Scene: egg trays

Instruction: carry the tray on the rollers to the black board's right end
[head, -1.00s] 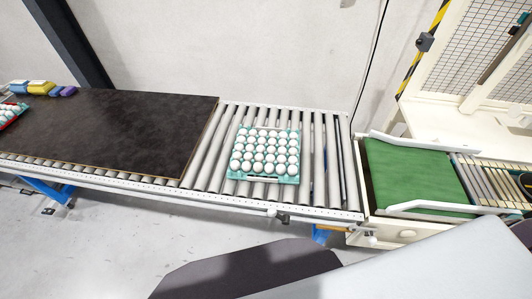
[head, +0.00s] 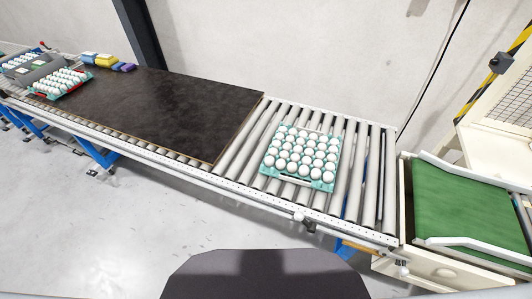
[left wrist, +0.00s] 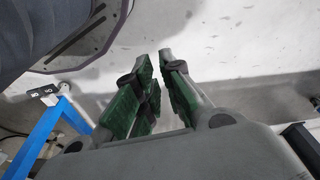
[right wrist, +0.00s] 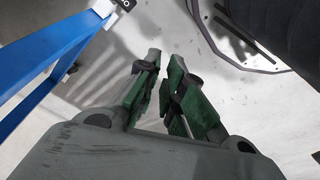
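The teal tray (head: 322,186) full of white eggs sits flat on the bare rollers (head: 235,171), right of the black board (head: 170,115) and apart from it. The board's right end is clear. Neither gripper shows in the head view. In the left wrist view my left gripper (left wrist: 160,72) has its green-padded fingers a little apart, with nothing between them. In the right wrist view my right gripper (right wrist: 165,72) also has its fingers a little apart and empty. Both wrist views show floor and blue stand legs, not the tray.
Another egg tray (head: 62,94) stands near the board's left end, with a grey box behind it. Blue, yellow and purple packs (head: 104,61) lie along the board's back edge. A green belt (head: 455,205) with white side rails lies right of the rollers.

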